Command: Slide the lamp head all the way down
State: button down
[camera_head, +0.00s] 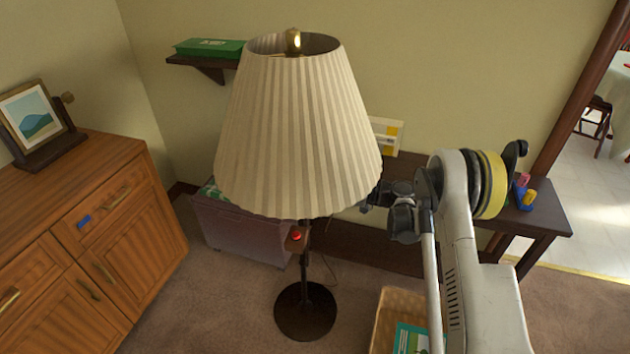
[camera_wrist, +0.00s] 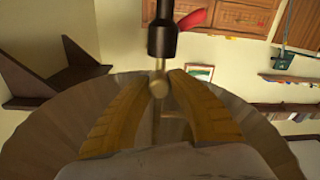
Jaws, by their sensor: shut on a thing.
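The lamp has a cream pleated shade as its head (camera_head: 295,135), with a lit bulb (camera_head: 293,41) at the top opening. Its dark pole stands on a round base (camera_head: 305,312), and a small red button (camera_head: 296,236) shows just under the shade. My arm reaches in from the right, and the shade hides my gripper in the head view. In the wrist view my gripper (camera_wrist: 159,82) has its two tan fingers closed around a small brass piece (camera_wrist: 158,90) of the lamp head, below a dark cylinder (camera_wrist: 162,35). The shade's brown inside (camera_wrist: 40,135) surrounds the fingers.
A wooden cabinet (camera_head: 75,230) with a picture frame stands left. A purple-grey bin (camera_head: 240,230) is behind the lamp. A dark bench (camera_head: 545,215) is at the right. A wicker basket (camera_head: 385,320) stands on the floor near my arm. A wall shelf (camera_head: 205,63) is behind.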

jog(key=shift+s+f, duration=0.1)
jog(key=shift+f, duration=0.25)
jog(key=c, duration=1.4)
grip_release()
jog(key=shift+f, duration=0.1)
jog(key=shift+o, duration=1.2)
jog(key=shift+w+a+f, duration=0.1)
jog(key=shift+w, duration=0.1)
jog(key=shift+s+r, duration=0.1)
jog(key=shift+r, duration=0.1)
jog(key=v, duration=1.2)
jog(key=shift+r, duration=0.1)
